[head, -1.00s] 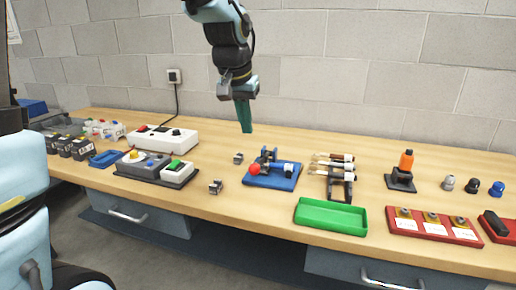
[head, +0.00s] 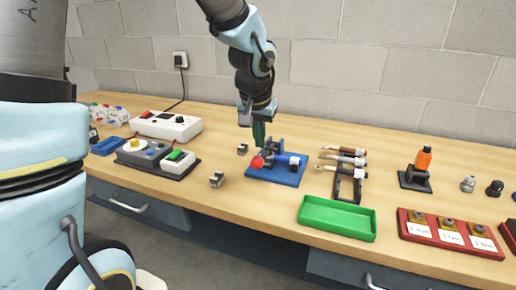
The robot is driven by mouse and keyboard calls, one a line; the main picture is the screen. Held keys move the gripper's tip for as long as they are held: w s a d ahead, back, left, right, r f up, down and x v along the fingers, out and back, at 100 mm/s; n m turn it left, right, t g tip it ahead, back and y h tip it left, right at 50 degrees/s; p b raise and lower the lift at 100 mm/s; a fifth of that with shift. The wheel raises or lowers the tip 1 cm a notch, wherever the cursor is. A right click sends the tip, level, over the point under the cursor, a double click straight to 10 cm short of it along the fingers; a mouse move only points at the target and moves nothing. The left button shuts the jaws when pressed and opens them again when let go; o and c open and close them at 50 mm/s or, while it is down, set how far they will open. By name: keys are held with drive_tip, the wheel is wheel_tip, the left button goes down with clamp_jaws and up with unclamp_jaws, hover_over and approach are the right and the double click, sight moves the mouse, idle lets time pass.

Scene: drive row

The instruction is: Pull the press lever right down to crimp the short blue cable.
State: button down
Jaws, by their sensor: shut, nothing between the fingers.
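The press is a dark mechanism on a blue base (head: 286,179) in the middle of the bench. Its lever ends in a red ball knob (head: 257,163) at the front left of the base. My gripper (head: 259,145) is shut and empty, its green fingers pointing down, with the tips just above or behind the knob. I cannot tell whether they touch the press. A small white part (head: 294,160) sits at the right of the base. The short blue cable cannot be made out for sure at this size.
Small metal blocks (head: 217,180) lie left of the press. A dark rack with tools (head: 345,178) stands close on its right. A green tray (head: 337,218) is in front right, and a black holder with an orange bottle (head: 423,160) farther right. Bare bench lies behind.

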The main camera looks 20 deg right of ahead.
sight(259, 158)
drive_tip(key=shift+w+a+f, duration=0.1)
drive_tip(key=shift+w+f, duration=0.05)
drive_tip(key=shift+f, duration=0.7)
drive_tip(key=shift+w+a+f, duration=0.1)
drive_tip(key=shift+w+f, duration=0.05)
drive_tip(key=shift+f, duration=0.7)
drive_tip(key=shift+f, duration=0.1)
